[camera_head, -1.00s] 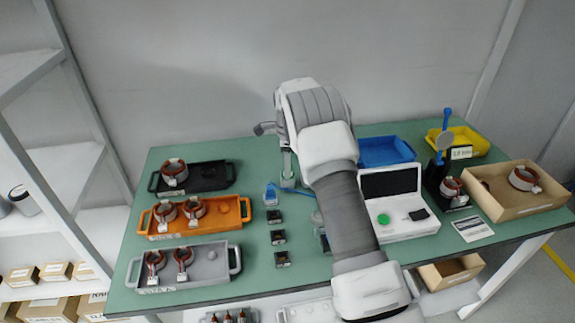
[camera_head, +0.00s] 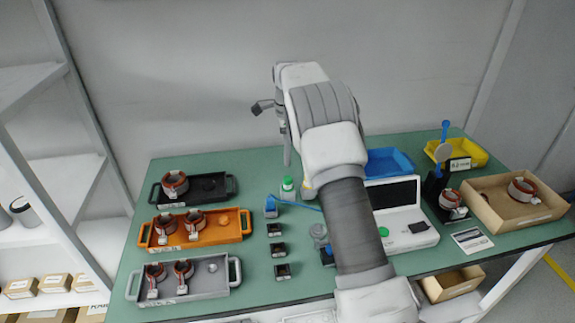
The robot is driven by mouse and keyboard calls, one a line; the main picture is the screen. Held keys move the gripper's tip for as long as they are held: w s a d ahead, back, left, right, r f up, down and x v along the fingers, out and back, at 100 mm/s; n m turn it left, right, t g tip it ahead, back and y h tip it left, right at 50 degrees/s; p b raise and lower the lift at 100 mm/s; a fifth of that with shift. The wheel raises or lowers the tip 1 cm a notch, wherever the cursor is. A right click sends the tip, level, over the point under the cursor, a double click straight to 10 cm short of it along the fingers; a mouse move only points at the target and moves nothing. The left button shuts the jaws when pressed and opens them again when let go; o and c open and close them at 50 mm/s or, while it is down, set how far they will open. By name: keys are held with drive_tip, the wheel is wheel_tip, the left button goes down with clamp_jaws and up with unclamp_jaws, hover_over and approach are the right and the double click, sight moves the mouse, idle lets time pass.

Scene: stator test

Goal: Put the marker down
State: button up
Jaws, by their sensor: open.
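My gripper (camera_head: 287,158) hangs beside the arm's wrist, above the back middle of the green table, and its jaws are small and partly blurred here. Nothing shows between them. Below it, a small upright item with a green cap and pale body (camera_head: 288,187) stands on the table, apart from the jaws. It may be the marker, but it is too small to be sure. My arm covers part of the table to its right.
On the left are black (camera_head: 232,185), orange (camera_head: 246,225) and grey (camera_head: 235,270) trays with copper-wound rings. Small dark blocks (camera_head: 277,250) stand mid-table. Right are a blue tray (camera_head: 390,160), white case (camera_head: 405,192), yellow bin (camera_head: 475,150) and cardboard box (camera_head: 510,222).

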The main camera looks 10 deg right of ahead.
drive_tip(key=s+r+n+t, duration=0.3)
drive_tip(key=s+r+n, duration=0.6)
drive_tip(key=s+r, duration=0.9)
drive_tip(key=s+f+n+t, duration=0.2)
drive_tip(key=s+n, duration=0.9)
drive_tip(key=s, duration=1.2)
drive_tip(key=shift+s+t, duration=0.2)
drive_tip(key=shift+t, duration=0.1)
drive_tip(key=shift+d, duration=0.15)
